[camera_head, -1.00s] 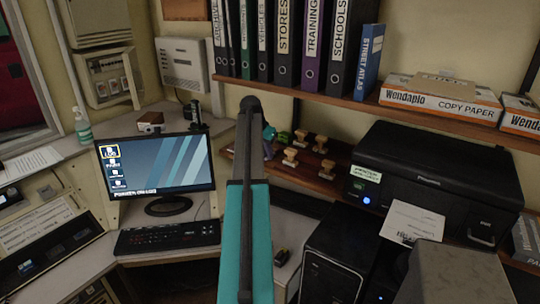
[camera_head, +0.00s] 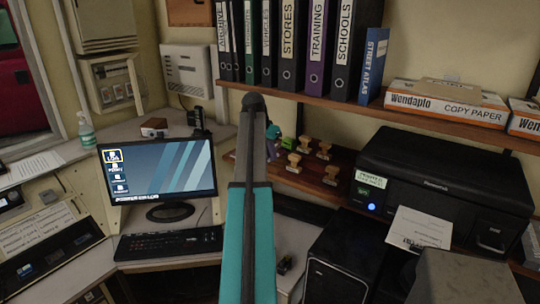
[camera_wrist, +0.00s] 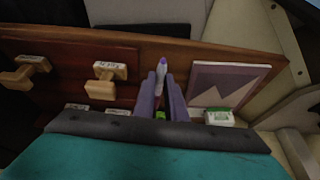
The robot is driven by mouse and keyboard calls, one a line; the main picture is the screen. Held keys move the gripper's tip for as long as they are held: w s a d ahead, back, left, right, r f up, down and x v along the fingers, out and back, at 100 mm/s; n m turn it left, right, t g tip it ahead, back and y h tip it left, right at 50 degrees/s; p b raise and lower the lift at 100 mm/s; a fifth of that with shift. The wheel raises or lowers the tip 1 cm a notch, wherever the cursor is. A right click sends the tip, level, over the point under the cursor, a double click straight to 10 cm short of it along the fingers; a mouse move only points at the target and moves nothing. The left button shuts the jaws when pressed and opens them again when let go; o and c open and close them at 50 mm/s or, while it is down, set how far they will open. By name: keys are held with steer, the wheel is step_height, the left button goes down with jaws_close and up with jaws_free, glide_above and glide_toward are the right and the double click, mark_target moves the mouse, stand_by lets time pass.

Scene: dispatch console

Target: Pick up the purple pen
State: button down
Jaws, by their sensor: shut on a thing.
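The purple pen (camera_wrist: 161,76) shows in the wrist view with a pale barrel and a purple tip. It stands out between the two purple-grey fingers of my gripper (camera_wrist: 163,90), which is shut on it. Its lower part is hidden between the fingers. Behind it is a reddish-brown wooden surface. In the head view my gripper (camera_head: 271,146) is small and partly hidden behind my arm, over the left end of the wooden shelf. I cannot make out the pen there.
Several wooden stamps (camera_head: 323,150) stand on the wooden shelf (camera_head: 310,187) beside my gripper. A black printer (camera_head: 455,180) is to the right and a monitor (camera_head: 165,172) to the left. A row of binders (camera_head: 288,45) stands above. A framed picture (camera_wrist: 218,83) is close right of the fingers.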

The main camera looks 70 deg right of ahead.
steer(key=s+a+r+b, duration=0.1)
steer(key=s+a, duration=0.3)
steer(key=a, duration=0.8)
steer(key=shift+s+a+b, duration=0.2)
steer(key=shift+a+b, duration=0.05)
steer(key=shift+b, duration=0.6)
steer(key=shift+r, duration=0.1)
steer(key=w+a+f+n+t, duration=0.2)
steer(key=w+a+n, duration=0.3)
steer(key=w+a, duration=0.95)
steer(key=w+a+f+n+t, duration=0.2)
steer(key=w+a+n, duration=0.4)
steer(key=w+a, duration=0.85)
steer(key=w+a+n+y, duration=0.1)
steer(key=w+a+n, duration=0.2)
steer(key=a, duration=0.9)
steer(key=w+a+f+n+t+y, duration=0.1)
steer(key=w+a+n, duration=0.3)
steer(key=a, duration=0.7)
steer(key=w+a+f+n+y, duration=0.1)
steer(key=w+a, duration=0.4)
steer(key=a, duration=0.7)
steer(key=shift+a+f+n+t+y, duration=0.2)
steer(key=shift+a+n+t+y, duration=0.3)
steer(key=shift+n, duration=0.7)
